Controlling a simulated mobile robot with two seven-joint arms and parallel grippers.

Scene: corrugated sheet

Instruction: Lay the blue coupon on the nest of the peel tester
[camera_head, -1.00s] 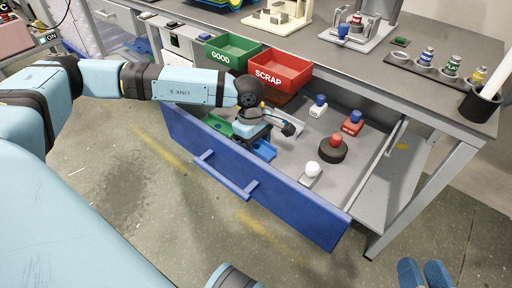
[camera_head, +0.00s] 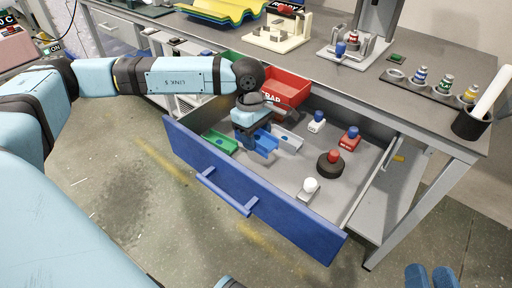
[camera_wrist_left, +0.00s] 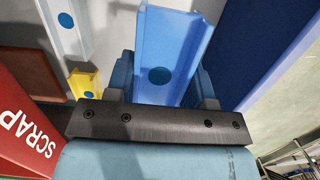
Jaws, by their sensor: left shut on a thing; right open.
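The blue coupon (camera_head: 265,143), a channel-shaped strip with a dark blue dot, is in my left gripper (camera_head: 252,136) just above or at the open drawer's floor; I cannot tell if it touches. In the left wrist view the coupon (camera_wrist_left: 172,40) lies between the fingers and points away. The likely peel tester (camera_head: 335,57), a pale base with a grey column and blue and red knobs, stands on the bench top; its nest is not clearly distinguishable.
The drawer (camera_head: 250,195) also holds a green coupon (camera_head: 220,143), a pale coupon (camera_head: 287,138), a yellow piece (camera_wrist_left: 85,83), and several knobbed weights or stamps. The red SCRAP bin (camera_head: 290,87) stands close behind the left gripper. A beige fixture (camera_head: 275,38) is on the bench.

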